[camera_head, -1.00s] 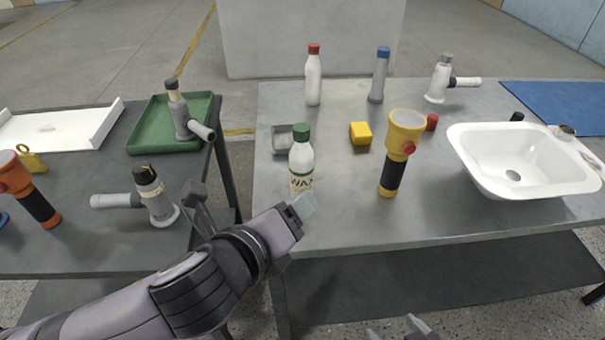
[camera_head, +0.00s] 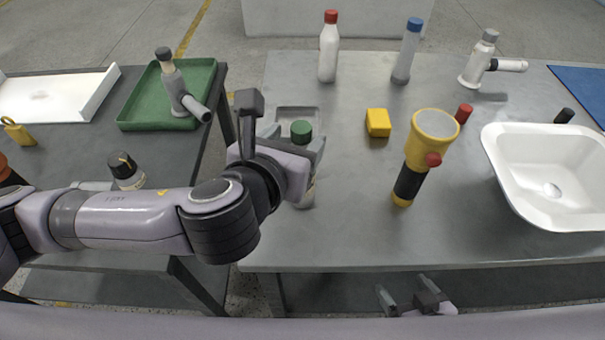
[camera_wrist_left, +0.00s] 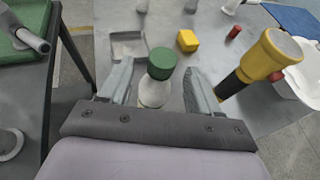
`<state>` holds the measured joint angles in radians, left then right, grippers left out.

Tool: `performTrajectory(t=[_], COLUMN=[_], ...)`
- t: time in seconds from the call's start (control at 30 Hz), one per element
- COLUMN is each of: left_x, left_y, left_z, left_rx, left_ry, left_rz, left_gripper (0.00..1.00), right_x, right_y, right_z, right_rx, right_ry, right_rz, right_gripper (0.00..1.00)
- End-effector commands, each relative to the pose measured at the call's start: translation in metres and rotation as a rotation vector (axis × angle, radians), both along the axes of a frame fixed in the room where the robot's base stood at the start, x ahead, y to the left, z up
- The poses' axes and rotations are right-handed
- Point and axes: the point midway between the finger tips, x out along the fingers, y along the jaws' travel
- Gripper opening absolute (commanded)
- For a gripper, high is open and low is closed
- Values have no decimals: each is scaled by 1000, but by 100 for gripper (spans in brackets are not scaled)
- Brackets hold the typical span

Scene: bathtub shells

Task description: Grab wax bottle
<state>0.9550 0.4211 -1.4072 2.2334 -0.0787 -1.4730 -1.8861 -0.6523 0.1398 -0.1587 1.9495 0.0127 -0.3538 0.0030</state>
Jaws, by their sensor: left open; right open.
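The wax bottle (camera_head: 307,190), white with a green cap, stands upright on the right-hand metal table near its left front. My left gripper (camera_head: 307,152) is open around it, and the gripper hides most of the bottle in the head view. In the left wrist view the bottle (camera_wrist_left: 155,90) stands between the two fingers, nearer the left one, with its lower part hidden by the gripper body. My right gripper (camera_head: 405,298) is open and empty, low in front of the table's front edge.
A yellow and black flashlight (camera_head: 418,160) stands right of the bottle, with a white basin (camera_head: 510,185) beyond it. A yellow block (camera_head: 378,123) and a grey tray (camera_head: 290,115) lie behind. Red-capped (camera_head: 328,55) and blue-capped (camera_head: 405,60) bottles stand further back.

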Motion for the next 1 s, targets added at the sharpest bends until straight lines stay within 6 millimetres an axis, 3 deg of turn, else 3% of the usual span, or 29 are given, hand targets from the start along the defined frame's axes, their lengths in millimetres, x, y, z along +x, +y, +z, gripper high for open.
performTrajectory(t=[0.4, 0.7, 0.73, 0.77, 0.9, 1.0], left_x=[41, 44, 44, 44, 44, 44], left_y=[-16, -17, -17, -17, -17, -17], left_z=[-13, -15, -15, -15, -15, -15], left_rx=[-2, -3, -3, -3, -3, -2], left_ry=[0, 0, 0, 0, 0, 0], left_rz=[1, -1, -1, -1, -1, 0], left_gripper=[63, 63, 59, 50, 4, 0], right_x=[0, 0, 0, 0, 1, 1], right_y=[0, 0, 0, 1, 0, 0], right_z=[2, 2, 2, 2, 2, 2], right_rx=[1, 1, 0, 0, 0, 0], right_ry=[0, -1, -1, -1, -2, -2], right_rz=[1, 1, 1, 1, 1, 1], right_gripper=[85, 85, 85, 85, 85, 85])
